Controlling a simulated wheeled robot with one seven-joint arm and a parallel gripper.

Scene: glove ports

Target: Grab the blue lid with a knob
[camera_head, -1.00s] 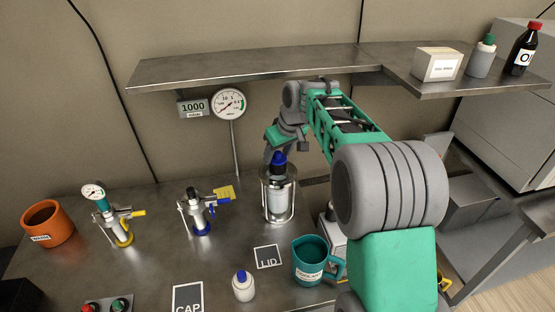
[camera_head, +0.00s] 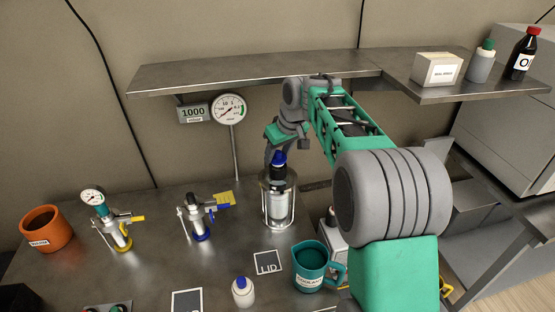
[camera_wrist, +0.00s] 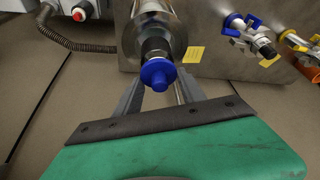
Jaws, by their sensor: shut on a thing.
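The blue lid with a knob (camera_head: 279,158) sits at the top of a clear and metal cylinder vessel (camera_head: 277,205) that stands upright on the metal bench. In the wrist view the blue knob (camera_wrist: 157,74) shows between my fingers, with a black collar under it. My gripper (camera_wrist: 157,92) is shut on the lid, its grey fingers on either side. Whether the lid is seated or slightly raised, I cannot tell. In the head view my gripper (camera_head: 272,155) is partly hidden behind my own wrist.
A teal mug (camera_head: 309,268), a white bottle with a blue cap (camera_head: 243,291) and a LID card (camera_head: 267,262) are in front. Two valve fittings (camera_head: 200,216) (camera_head: 112,222) and an orange pot (camera_head: 46,229) stand left. A metal shelf (camera_head: 250,75) overhangs behind.

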